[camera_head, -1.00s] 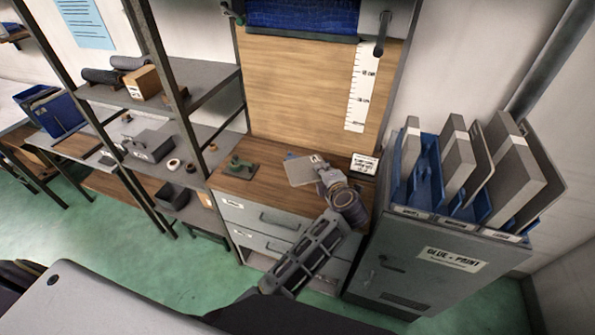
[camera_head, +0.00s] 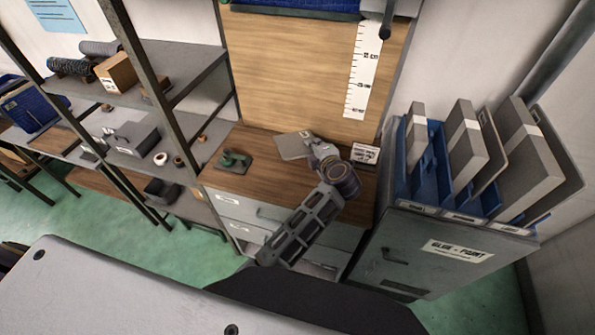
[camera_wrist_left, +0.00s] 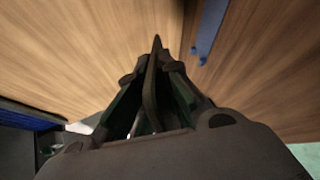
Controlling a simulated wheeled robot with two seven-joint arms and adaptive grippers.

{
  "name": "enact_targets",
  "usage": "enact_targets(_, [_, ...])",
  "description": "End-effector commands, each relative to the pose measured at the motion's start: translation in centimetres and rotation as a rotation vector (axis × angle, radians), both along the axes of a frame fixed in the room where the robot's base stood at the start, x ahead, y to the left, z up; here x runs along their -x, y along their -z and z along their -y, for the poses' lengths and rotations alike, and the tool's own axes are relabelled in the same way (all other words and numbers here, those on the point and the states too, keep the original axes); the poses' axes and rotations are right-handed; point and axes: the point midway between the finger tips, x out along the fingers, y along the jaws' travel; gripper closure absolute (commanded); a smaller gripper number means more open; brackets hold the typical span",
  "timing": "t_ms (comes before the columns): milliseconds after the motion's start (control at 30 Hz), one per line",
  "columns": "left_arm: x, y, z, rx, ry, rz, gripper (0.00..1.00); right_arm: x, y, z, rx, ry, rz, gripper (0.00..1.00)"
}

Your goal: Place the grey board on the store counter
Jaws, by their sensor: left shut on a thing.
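The grey board (camera_head: 293,146) is a small flat plate in the head view, in front of the wooden back panel. My left gripper (camera_head: 313,148) is shut on its right side. In the left wrist view the fingers (camera_wrist_left: 152,95) close around a thin dark plate seen edge-on. The store counter (camera_head: 262,178) is the brown wooden top below the board. I cannot tell whether the board touches it. My right gripper is not in view.
A cabinet (camera_head: 425,250) with blue racks of upright grey panels adjoins on the right. Shelves (camera_head: 165,75) stand left. The counter's front middle is clear.

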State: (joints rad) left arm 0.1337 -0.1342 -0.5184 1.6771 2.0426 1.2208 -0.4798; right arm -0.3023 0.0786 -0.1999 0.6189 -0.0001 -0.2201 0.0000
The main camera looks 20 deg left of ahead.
Motion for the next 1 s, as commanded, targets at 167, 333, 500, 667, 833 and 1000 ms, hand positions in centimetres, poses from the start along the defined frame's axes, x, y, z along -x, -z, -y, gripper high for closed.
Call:
enact_targets(167, [0.0, 0.2, 0.0, 0.000, 0.000, 0.000, 1.00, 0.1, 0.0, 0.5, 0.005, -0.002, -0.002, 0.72])
enact_targets(333, [0.0, 0.9, 0.0, -0.001, 0.000, 0.000, 1.00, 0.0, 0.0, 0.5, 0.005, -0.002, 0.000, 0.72])
enact_targets(500, [0.0, 2.2, -0.1, -0.001, -0.001, -0.001, 1.00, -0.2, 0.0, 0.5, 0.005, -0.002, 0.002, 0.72])
enact_targets(667, [0.0, 3.3, 0.0, -0.001, 0.000, 0.001, 1.00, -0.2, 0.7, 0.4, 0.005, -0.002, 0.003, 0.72])
enact_targets(833, [0.0, 4.3, 0.0, 0.000, 0.001, 0.000, 1.00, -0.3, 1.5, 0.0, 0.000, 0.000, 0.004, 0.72])
enact_targets(1000, [0.0, 5.2, 0.0, 0.000, 0.000, 0.000, 1.00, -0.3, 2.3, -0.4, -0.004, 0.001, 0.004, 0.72])
